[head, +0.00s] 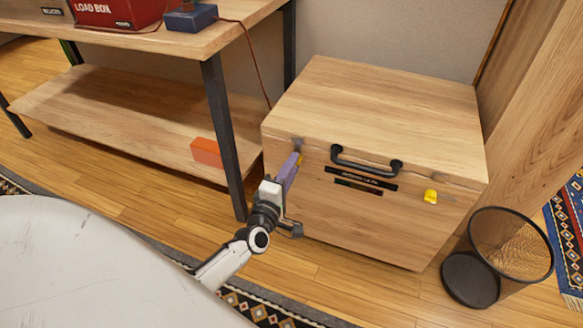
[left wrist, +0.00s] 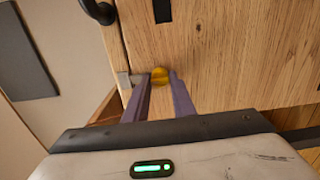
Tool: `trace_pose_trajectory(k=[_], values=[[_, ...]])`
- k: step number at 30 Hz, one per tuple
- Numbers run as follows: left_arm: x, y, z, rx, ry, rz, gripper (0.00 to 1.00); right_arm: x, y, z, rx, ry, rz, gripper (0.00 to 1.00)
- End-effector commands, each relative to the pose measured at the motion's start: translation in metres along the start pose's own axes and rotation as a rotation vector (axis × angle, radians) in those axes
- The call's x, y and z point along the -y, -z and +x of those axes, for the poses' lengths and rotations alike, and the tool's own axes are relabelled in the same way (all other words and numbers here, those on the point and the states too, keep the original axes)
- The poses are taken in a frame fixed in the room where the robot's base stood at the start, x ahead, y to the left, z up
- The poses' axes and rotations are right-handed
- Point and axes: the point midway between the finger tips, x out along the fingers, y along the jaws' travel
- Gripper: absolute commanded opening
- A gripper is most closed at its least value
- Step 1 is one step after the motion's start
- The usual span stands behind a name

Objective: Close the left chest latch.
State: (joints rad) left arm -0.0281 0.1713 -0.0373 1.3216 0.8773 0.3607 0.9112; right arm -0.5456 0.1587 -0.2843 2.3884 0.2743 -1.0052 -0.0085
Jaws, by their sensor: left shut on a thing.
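The wooden chest (head: 350,222) stands on the floor against the wall with its lid (head: 385,95) down. My left gripper (head: 294,160) is at the chest's left front, just below the lid seam. My right gripper is not in view.
A black handle (head: 366,165) is on the chest front, right of my left gripper. A two-tier wooden table (head: 120,100) with a dark metal leg stands close on the left, holding an orange box (head: 207,152). A mesh bin (head: 510,245) stands at the right.

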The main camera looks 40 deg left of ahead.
Motion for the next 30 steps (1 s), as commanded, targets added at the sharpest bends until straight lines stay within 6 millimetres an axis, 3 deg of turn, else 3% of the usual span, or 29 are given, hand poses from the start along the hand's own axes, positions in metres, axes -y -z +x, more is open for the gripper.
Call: trace_pose_trajectory(k=[12, 13, 16, 25, 30], values=[[0.002, -0.001, -0.001, 0.001, 0.004, -0.01, 0.01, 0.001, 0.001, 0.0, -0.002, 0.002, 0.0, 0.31], [0.002, -0.001, -0.001, 0.001, 0.004, -0.01, 0.28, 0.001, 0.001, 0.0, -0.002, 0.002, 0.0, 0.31], [0.002, -0.001, -0.001, 0.001, 0.003, -0.009, 0.42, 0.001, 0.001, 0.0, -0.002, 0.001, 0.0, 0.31], [0.0, 0.0, -0.002, 0.0, 0.002, -0.007, 0.42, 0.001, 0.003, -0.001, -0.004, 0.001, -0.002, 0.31], [0.0, -0.001, -0.022, 0.002, 0.006, -0.007, 0.42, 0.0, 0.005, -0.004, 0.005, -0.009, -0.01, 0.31]])
